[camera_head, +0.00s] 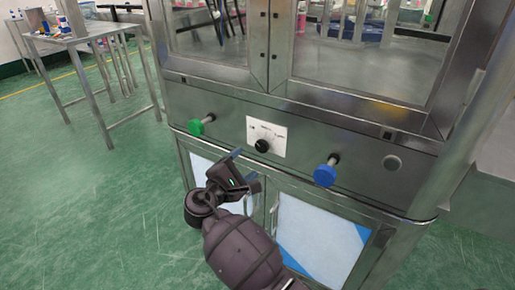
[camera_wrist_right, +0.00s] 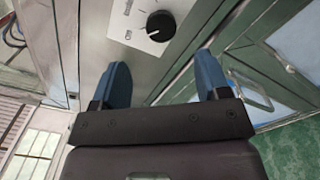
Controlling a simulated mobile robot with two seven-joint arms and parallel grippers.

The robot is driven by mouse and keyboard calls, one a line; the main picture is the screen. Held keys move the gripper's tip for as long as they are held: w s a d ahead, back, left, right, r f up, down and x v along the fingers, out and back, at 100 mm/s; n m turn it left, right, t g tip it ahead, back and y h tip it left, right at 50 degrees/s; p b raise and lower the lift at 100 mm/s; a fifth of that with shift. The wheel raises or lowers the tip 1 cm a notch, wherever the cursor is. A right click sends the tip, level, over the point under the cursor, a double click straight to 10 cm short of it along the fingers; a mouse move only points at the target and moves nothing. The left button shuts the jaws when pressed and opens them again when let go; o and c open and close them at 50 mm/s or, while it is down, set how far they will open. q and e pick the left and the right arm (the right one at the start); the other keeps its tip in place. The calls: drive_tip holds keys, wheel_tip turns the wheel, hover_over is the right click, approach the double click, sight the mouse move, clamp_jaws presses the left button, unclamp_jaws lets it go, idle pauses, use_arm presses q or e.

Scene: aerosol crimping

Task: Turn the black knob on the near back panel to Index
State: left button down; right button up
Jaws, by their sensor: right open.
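The black knob (camera_head: 262,146) sits on a white label plate (camera_head: 267,134) with small printed positions, in the middle of the steel panel. In the right wrist view the knob (camera_wrist_right: 160,24) is beyond the fingertips, near the top, with a pale pointer mark on its face. The lettering is too small to read surely. My right gripper (camera_head: 248,166) is open and empty, just below and left of the knob in the head view, apart from it. Its two blue fingers (camera_wrist_right: 162,75) are spread wide in the wrist view. My left gripper is not in view.
A green button (camera_head: 196,127) sticks out left of the plate and a blue one (camera_head: 325,174) to its right. Glass doors (camera_head: 360,60) are above, cabinet doors (camera_head: 315,240) below. A steel table (camera_head: 85,38) stands at the left; green floor there is clear.

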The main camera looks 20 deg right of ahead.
sight(261, 147)
drive_tip(key=b+x, duration=0.1)
drive_tip(key=x, duration=0.7)
drive_tip(key=shift+f, duration=0.2)
drive_tip(key=shift+w+d, duration=0.15)
drive_tip(key=shift+d, duration=0.05)
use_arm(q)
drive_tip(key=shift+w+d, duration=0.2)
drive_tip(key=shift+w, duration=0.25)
use_arm(e)
drive_tip(key=shift+w+d+r, duration=0.15)
drive_tip(key=shift+d, duration=0.05)
drive_tip(key=shift+c, duration=0.4)
drive_tip(key=c, duration=0.8)
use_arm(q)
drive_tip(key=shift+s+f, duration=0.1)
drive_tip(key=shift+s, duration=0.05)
use_arm(e)
drive_tip(key=shift+c, duration=0.2)
